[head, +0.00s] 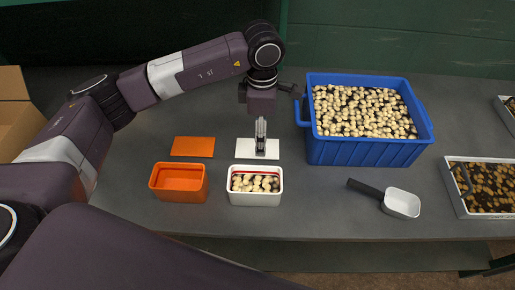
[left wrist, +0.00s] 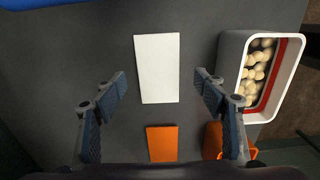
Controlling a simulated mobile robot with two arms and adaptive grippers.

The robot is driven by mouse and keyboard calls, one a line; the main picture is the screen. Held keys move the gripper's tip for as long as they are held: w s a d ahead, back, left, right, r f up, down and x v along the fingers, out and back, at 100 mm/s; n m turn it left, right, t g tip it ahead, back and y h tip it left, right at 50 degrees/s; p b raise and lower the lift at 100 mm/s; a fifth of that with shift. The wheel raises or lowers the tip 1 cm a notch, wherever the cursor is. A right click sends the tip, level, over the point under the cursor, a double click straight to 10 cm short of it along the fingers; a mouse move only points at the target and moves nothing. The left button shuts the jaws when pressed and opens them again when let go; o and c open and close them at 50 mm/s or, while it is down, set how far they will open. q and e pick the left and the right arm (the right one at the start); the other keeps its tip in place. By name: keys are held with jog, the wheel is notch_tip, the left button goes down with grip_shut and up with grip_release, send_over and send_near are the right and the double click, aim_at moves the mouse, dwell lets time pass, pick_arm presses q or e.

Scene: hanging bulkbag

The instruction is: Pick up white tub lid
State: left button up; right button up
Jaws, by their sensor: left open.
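The white tub lid (head: 243,149) lies flat on the grey table, behind the white tub (head: 255,198). In the left wrist view the lid (left wrist: 157,68) is a white rectangle. My left gripper (head: 260,140) points down over the lid in the head view and partly covers it. In the left wrist view its two fingers (left wrist: 160,95) are spread wide, one on each side of the lid, with nothing between them touching. The gap between fingertips and lid is hard to judge. My right gripper does not show.
The white tub holds pale round pieces and has a red inner line. An orange tub (head: 180,184) stands left of it, with an orange lid (head: 193,146) behind. A blue crate (head: 365,152) of pale pieces, a scoop (head: 402,203) and a white tray (head: 455,195) are to the right.

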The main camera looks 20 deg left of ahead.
aim_at(245, 147)
pick_arm(q)
jog(key=f+p, duration=0.1)
jog(key=f, duration=0.1)
jog(key=a+f+p, duration=0.1)
jog(key=f, duration=0.1)
jog(key=shift+f, duration=0.65)
jog(key=shift+c, duration=0.3)
jog(key=c, duration=0.8)
jog(key=shift+r, duration=0.15)
